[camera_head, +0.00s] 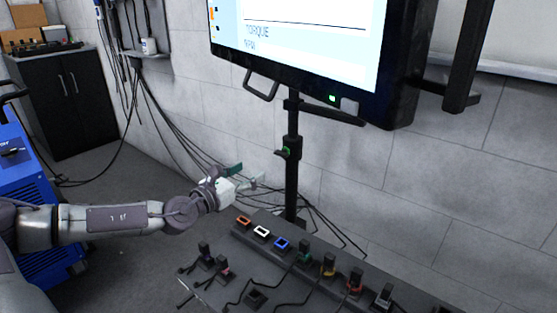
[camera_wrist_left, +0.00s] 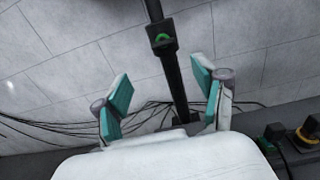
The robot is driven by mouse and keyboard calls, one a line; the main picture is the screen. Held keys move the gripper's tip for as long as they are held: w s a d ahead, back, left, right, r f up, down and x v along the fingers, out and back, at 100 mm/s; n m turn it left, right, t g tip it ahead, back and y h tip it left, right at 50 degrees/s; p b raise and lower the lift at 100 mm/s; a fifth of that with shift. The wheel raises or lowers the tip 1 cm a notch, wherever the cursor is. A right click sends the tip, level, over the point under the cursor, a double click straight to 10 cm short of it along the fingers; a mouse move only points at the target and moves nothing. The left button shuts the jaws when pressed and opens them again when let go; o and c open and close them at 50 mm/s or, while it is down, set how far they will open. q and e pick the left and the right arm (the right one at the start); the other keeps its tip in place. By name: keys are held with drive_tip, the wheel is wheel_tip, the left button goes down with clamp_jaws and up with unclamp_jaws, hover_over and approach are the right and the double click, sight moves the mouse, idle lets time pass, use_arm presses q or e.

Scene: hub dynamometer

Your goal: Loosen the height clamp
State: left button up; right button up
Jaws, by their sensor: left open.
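The height clamp (camera_head: 287,152) is a dark collar with a green-marked knob on the black upright post (camera_head: 292,185) under the monitor. In the left wrist view the clamp (camera_wrist_left: 161,40) shows its green mark near the top, beyond the fingertips and between them. My left gripper (camera_head: 248,176) is open and empty, to the left of the post and a little below the clamp. In the left wrist view its two teal-padded fingers (camera_wrist_left: 160,88) are spread wide, with the post passing between them in the picture. My right gripper is not in view.
A monitor (camera_head: 300,45) hangs on the post above the clamp. A grey panel (camera_head: 340,262) with coloured sockets and plugs stands below and to the right. Cables run along the wall. A blue machine (camera_head: 25,160) and dark cabinet (camera_head: 65,100) stand at left.

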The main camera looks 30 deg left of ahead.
sight(279, 155)
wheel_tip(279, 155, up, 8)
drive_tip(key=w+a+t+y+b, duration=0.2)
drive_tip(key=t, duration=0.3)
use_arm(q)
drive_tip(key=w+p, duration=0.1)
drive_tip(key=w, duration=0.2)
drive_tip(key=w+p, duration=0.1)
drive_tip(key=w, duration=0.3)
drive_tip(key=w+d+p, duration=0.1)
drive_tip(key=w, duration=0.3)
drive_tip(key=shift+d+r, duration=0.1)
drive_tip(key=shift+w+d, duration=0.1)
drive_tip(key=shift+w, duration=0.6)
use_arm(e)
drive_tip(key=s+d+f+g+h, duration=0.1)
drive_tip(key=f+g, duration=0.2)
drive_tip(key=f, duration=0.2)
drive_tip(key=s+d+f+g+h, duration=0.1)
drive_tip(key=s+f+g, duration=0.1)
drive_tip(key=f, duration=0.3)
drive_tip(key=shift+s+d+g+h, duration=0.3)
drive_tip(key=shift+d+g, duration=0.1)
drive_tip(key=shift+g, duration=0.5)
use_arm(q)
drive_tip(key=shift+c, duration=0.4)
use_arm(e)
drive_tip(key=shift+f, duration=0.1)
use_arm(q)
drive_tip(key=c, duration=1.1)
